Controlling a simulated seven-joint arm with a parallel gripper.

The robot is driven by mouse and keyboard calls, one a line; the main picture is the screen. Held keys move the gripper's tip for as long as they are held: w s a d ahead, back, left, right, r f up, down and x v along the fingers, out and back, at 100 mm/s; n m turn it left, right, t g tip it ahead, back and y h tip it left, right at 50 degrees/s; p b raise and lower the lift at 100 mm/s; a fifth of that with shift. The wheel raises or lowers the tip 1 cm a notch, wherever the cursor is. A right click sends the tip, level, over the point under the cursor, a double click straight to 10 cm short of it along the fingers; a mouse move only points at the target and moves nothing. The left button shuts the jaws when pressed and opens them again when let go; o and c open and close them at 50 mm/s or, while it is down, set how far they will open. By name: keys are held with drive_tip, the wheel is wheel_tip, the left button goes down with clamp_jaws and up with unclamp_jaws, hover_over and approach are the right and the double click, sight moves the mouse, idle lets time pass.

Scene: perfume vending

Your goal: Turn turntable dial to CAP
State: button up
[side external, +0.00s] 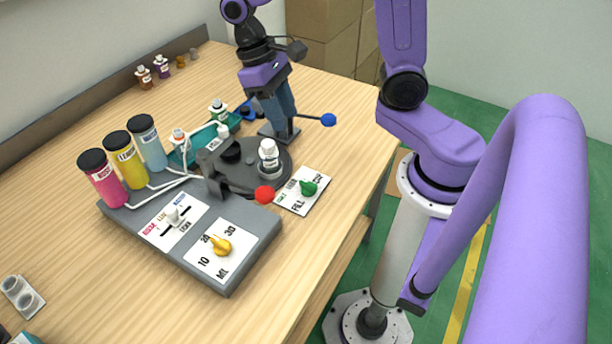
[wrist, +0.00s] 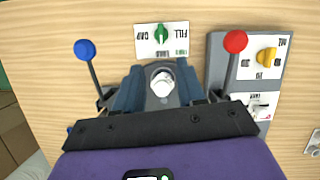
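The green dial (side external: 308,188) sits on a white panel (side external: 290,202) with printed position labels, including FILL and CAP. It also shows in the wrist view (wrist: 162,33), where its knob stands roughly upright in the picture. I cannot tell for sure which label it points at. The dark round turntable (side external: 225,178) lies beside the panel and carries a white bottle (side external: 268,158). My gripper (side external: 280,130) points down behind the bottle, apart from the dial. In the wrist view my gripper (wrist: 160,92) has its fingers spread, with the bottle's top (wrist: 162,83) seen between them.
A red-knobbed lever (side external: 265,195) and a blue-knobbed lever (side external: 328,120) flank the turntable. A grey console (side external: 228,278) has a yellow dial (side external: 221,246) and a slider (side external: 174,216). Pink, yellow and blue cylinders stand behind it. The table right of the panel is clear.

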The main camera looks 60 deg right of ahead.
drive_tip(key=w+m, duration=0.1)
drive_tip(key=w, duration=0.1)
approach(308, 183)
drive_tip(key=x, duration=0.8)
drive_tip(key=shift+d+f, duration=0.15)
drive_tip(key=shift+f, duration=0.1)
clamp_jaws()
